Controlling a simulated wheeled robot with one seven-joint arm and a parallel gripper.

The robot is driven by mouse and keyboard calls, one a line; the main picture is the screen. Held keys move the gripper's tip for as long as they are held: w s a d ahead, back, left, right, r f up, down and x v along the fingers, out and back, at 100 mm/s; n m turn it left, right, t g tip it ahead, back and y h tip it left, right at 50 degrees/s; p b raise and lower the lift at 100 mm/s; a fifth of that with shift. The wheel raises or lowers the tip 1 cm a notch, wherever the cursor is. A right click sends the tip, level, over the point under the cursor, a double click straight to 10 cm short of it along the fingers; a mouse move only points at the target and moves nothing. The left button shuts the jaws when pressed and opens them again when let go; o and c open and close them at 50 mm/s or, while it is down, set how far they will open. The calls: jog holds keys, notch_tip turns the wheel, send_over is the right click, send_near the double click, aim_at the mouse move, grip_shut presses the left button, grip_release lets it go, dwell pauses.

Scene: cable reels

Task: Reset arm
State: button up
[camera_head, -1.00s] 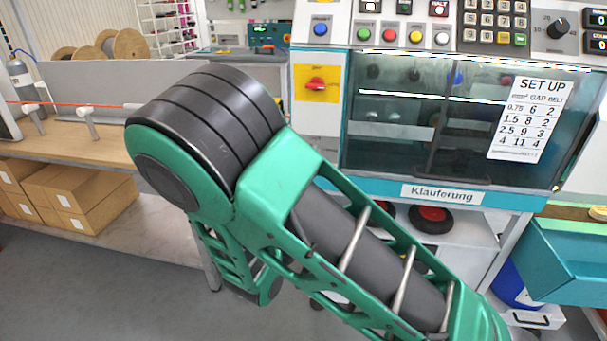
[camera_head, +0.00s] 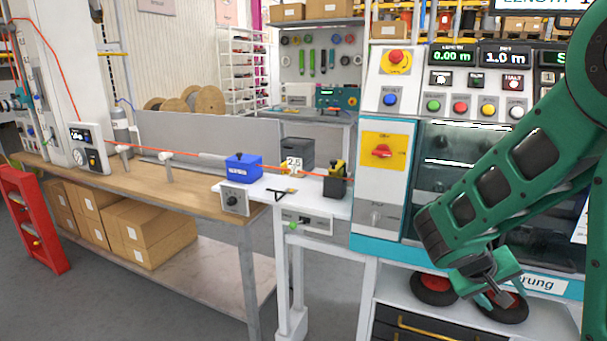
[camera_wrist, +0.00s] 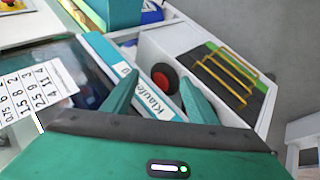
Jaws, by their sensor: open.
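My green arm folds down from the right edge in the head view, and my gripper (camera_head: 497,284) hangs at its lower end, in front of the machine's lower part. The gripper looks small and partly overlapped by the arm there. In the wrist view my gripper (camera_wrist: 159,78) shows two green fingers spread apart with nothing held between them.
The control machine (camera_head: 388,180) with its glass front stands close behind my arm. A red-hubbed wheel (camera_head: 433,286) sits on the shelf below.

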jog(key=s+a+r+m+y, duration=0.1)
jog(key=s+y, duration=0.2)
jog(key=s, duration=0.4)
jog(key=s+a+r+m+g+y, duration=0.1)
jog(key=s+r+m+y, duration=0.1)
jog(key=s, duration=0.6)
jog(key=s+a+r+m+g+y, duration=0.1)
jog(key=s+a+r+m+y, duration=0.1)
jog(key=s, duration=0.5)
jog(key=shift+s+r+y, duration=0.2)
jog(key=shift+s+y, duration=0.15)
jog(key=shift+y, duration=0.55)
jog(key=shift+w+f+g, duration=0.25)
jog(key=shift+w+g, duration=0.05)
jog(key=shift+w, duration=0.3)
